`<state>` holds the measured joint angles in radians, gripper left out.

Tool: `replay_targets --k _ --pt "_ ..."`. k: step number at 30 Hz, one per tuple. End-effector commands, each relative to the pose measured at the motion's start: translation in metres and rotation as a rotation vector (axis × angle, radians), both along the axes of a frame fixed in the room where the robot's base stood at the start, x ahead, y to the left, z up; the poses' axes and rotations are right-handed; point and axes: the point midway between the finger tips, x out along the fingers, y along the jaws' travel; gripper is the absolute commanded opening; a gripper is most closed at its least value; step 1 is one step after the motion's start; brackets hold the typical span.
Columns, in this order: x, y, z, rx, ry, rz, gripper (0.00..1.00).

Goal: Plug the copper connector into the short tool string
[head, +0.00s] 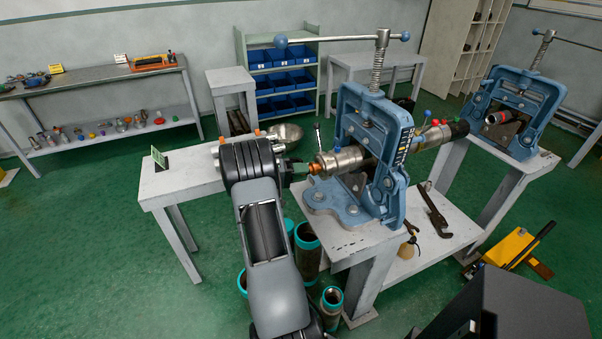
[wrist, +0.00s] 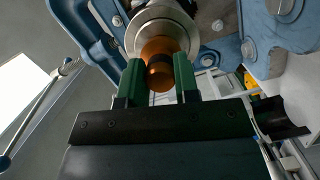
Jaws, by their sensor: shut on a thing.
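The copper connector (head: 315,168) is orange with a dark band. It shows large in the wrist view (wrist: 160,62), between the two green fingers of my gripper (wrist: 158,82). My gripper (head: 301,170) is shut on it, left of the near blue vise. The tool string (head: 345,160) is a silver and dark tube clamped level in that vise, its silver end facing my gripper. In the wrist view, the connector's far end meets the round silver mouth of the string (wrist: 160,14), in line with it. How deep it sits inside is hidden.
The near blue vise (head: 372,150) has a long handle bar above it. Teal-ended pipes (head: 306,240) stand below. A wrench (head: 433,210) lies on the lower shelf.

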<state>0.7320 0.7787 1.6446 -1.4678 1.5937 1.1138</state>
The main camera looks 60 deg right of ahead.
Motion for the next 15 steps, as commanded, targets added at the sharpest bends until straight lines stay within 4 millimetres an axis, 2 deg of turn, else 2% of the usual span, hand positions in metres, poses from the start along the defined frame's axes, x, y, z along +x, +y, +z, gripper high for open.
replay_targets --k 15 --pt "-0.011 -0.014 0.000 -0.001 -0.001 -0.001 0.06"
